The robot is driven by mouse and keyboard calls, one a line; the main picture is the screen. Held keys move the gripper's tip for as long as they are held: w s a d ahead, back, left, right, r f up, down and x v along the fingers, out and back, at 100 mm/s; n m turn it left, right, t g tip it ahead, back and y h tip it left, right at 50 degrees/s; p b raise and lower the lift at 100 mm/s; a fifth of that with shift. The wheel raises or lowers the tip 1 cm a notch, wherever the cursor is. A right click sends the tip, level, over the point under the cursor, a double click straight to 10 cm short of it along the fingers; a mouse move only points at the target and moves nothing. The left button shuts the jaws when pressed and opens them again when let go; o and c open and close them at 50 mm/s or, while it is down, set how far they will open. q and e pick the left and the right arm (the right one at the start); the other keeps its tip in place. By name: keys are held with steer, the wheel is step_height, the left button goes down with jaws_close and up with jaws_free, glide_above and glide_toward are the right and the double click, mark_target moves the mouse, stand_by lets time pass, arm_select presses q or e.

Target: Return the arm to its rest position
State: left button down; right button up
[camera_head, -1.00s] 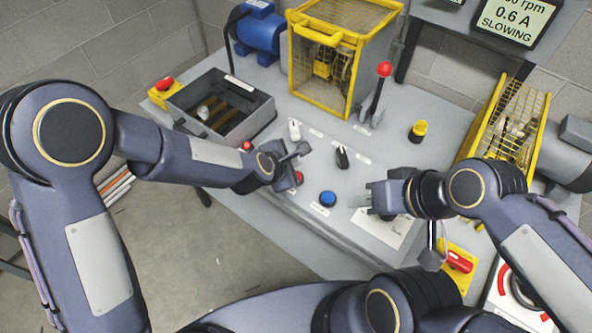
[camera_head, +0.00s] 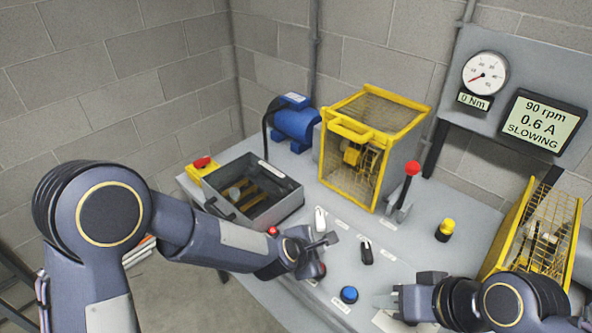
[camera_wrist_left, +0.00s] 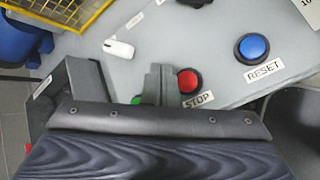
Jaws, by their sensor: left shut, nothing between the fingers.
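My left gripper (camera_head: 330,240) is shut and empty over the control panel, between a white switch (camera_head: 320,219) and a red button (camera_head: 320,269). In the left wrist view its closed fingers (camera_wrist_left: 158,82) appear beside the red STOP button (camera_wrist_left: 188,81) and partly cover a green button (camera_wrist_left: 137,100). I cannot tell whether they touch the panel. My right gripper (camera_head: 387,299) is at the lower right, just right of the blue RESET button (camera_head: 349,294). Its finger gap is not clear.
A grey open box (camera_head: 290,195) stands left of the panel. A yellow guard cage (camera_head: 345,190) and a red-knobbed lever (camera_head: 411,168) stand behind. Another yellow cage (camera_head: 507,235) is at right. The display (camera_head: 541,125) reads 90 rpm, 0.6 A, SLOWING.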

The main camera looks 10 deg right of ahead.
arm_select(q)
steer(key=s+a+r+m, duration=0.2)
steer(key=a+r+m, duration=0.2)
steer(key=a+r, duration=0.4)
steer(key=s+a+r+m, duration=0.2)
steer(key=a+r+m, duration=0.25)
steer(key=a, duration=0.55)
steer(key=s+a+m+y, duration=0.2)
steer(key=s+a+m, duration=0.5)
steer(key=s+a, duration=0.7)
steer(key=s, duration=0.3)
steer(key=shift+s+a+r+m+g+y, duration=0.25)
steer(key=shift+a+r+m+g+y, duration=0.1)
steer(key=shift+r+g+y, duration=0.05)
